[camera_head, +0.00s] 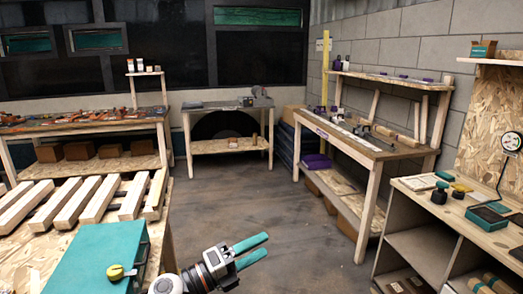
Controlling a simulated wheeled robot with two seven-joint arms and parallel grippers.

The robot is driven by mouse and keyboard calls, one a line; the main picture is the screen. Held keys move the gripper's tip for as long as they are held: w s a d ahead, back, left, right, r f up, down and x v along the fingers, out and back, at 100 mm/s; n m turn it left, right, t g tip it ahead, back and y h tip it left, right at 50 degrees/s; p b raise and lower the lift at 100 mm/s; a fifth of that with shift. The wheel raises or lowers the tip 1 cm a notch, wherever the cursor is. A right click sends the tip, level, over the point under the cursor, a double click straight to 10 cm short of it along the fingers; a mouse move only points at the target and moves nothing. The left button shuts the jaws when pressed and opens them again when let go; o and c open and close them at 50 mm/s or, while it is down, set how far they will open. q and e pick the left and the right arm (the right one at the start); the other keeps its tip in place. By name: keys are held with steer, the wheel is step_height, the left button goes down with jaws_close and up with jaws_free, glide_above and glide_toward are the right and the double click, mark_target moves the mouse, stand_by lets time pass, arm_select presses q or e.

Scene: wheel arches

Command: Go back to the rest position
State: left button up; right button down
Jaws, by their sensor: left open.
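My left gripper (251,252) is at the bottom centre of the head view. Its two teal fingers point up and to the right and stand apart, with nothing between them. It is over the grey floor, to the right of the slatted bench. My right gripper is not in view.
At left, a bench (160,262) bears wooden slats (68,203) and a teal case (98,258). A table with tools (85,122) stands behind it. A small table (228,104) is at the back. A workbench (375,155) and shelf unit (425,250) line the right. The middle floor (250,195) is clear.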

arm_select(q)
steer(key=s+a+f+n+t+y, duration=0.35)
steer(key=a+f+n+y, duration=0.45)
steer(key=n, duration=0.5)
steer(key=s+a+f+n+t+y, duration=0.2)
steer(key=s+a+f+n+y, duration=0.25)
steer(key=a+n+y, duration=0.6)
steer(key=s+f+n+g+h, duration=0.1)
steer(key=s+f+n+g, duration=0.4)
steer(key=s, duration=0.7)
steer(key=s+f+n+g, duration=0.4)
steer(key=s+f+g, duration=0.3)
steer(key=s, duration=0.4)
step_height(320, 180, down, 26)
steer(key=s+g, duration=0.1)
steer(key=s, duration=0.1)
steer(key=s+a+f, duration=0.1)
steer(key=s+f, duration=0.7)
steer(key=s+a+f+g, duration=0.1)
steer(key=s+a+f, duration=0.1)
steer(key=s+f, duration=0.6)
steer(key=shift+a+m+p, duration=0.25)
steer(key=shift+m+p, duration=0.1)
steer(key=shift+m, duration=0.1)
